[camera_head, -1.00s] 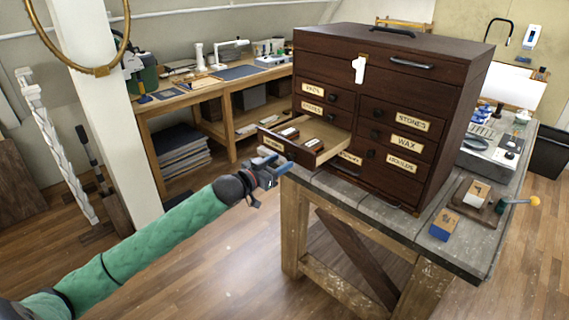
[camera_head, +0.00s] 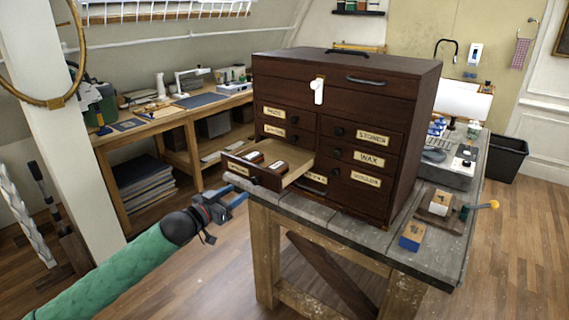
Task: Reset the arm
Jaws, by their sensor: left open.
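My left arm comes in from the lower left in a green sleeve. Its gripper (camera_head: 232,202) is open and empty, in front of and below the open drawer, apart from it. A dark wooden chest of drawers (camera_head: 408,130) stands on a grey plank table. Its lower left drawer (camera_head: 250,170) is pulled out and holds small dark items with white labels (camera_head: 276,167). The other drawers are shut, with labels such as "STONES" and "WAX". My right gripper is not in view.
The table top (camera_head: 384,236) carries a blue-sided block (camera_head: 412,236) and a wooden block (camera_head: 440,202) near its right edge. A grey tray (camera_head: 449,168) stands behind them. A workbench (camera_head: 170,117) is at the back left, a white post (camera_head: 75,130) at left. Floor is clear in front.

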